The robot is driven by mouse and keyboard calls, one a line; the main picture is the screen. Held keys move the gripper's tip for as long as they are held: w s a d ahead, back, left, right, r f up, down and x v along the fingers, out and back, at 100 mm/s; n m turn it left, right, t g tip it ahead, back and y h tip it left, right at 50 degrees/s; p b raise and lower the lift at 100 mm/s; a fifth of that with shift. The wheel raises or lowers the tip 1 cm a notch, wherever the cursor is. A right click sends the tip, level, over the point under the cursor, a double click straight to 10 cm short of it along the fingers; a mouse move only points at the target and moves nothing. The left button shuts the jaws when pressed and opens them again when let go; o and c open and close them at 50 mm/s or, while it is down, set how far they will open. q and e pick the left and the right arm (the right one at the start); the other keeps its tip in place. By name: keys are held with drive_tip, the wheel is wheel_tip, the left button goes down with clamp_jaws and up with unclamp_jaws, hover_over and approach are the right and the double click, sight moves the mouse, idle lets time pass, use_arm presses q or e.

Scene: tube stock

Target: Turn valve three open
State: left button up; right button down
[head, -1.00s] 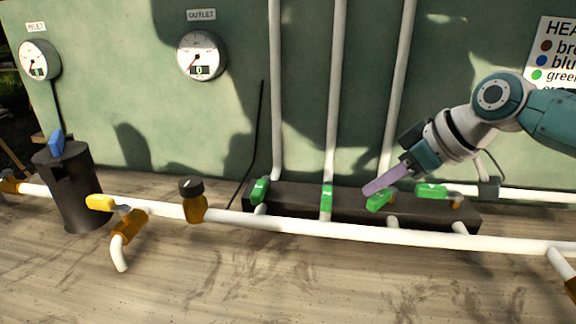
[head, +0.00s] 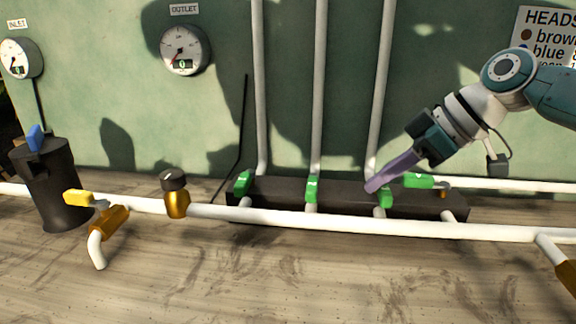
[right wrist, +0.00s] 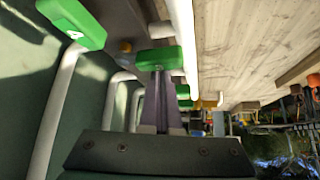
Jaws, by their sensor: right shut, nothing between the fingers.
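Several green valve handles sit along a dark manifold block (head: 340,195). The third from the left, which I take as valve three (head: 385,198), now points roughly along its pipe; its number is not legible. My right gripper (head: 372,188), with purple fingers, is shut and empty, its tips right beside this handle. In the right wrist view the fingertips (right wrist: 163,78) are close against a green handle (right wrist: 158,58); whether they touch is unclear. The first (head: 243,183) and second (head: 311,189) green handles point along their pipes. The fourth (head: 419,181) lies crosswise. My left gripper is out of view.
A long white pipe (head: 300,218) runs in front of the block. A yellow-handled valve (head: 79,198), a black-knobbed brass fitting (head: 175,190) and a black canister (head: 50,190) stand left. The outlet gauge (head: 184,50) reads 0. Floor in front is clear.

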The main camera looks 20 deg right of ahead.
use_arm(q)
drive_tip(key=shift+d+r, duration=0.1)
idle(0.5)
use_arm(e)
wheel_tip(320, 180, up, 8)
drive_tip(key=s+d+p, duration=0.1)
drive_tip(key=d+p, duration=0.1)
drive_tip(key=s+a+f+g+h+p, duration=0.1)
drive_tip(key=s+a+f+g+p, duration=0.3)
drive_tip(key=s+a+f, duration=0.6)
drive_tip(key=s+a+r+m+t+h+p, duration=0.1)
drive_tip(key=s+a+r+m+h+p, duration=0.35)
drive_tip(key=s, duration=0.95)
use_arm(q)
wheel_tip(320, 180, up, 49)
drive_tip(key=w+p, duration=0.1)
drive_tip(key=p, duration=3.7)
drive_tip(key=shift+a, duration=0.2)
use_arm(e)
wheel_tip(320, 180, up, 41)
drive_tip(key=a+y, duration=0.1)
drive_tip(key=shift+s+m, duration=0.15)
drive_tip(key=shift+m, duration=0.3)
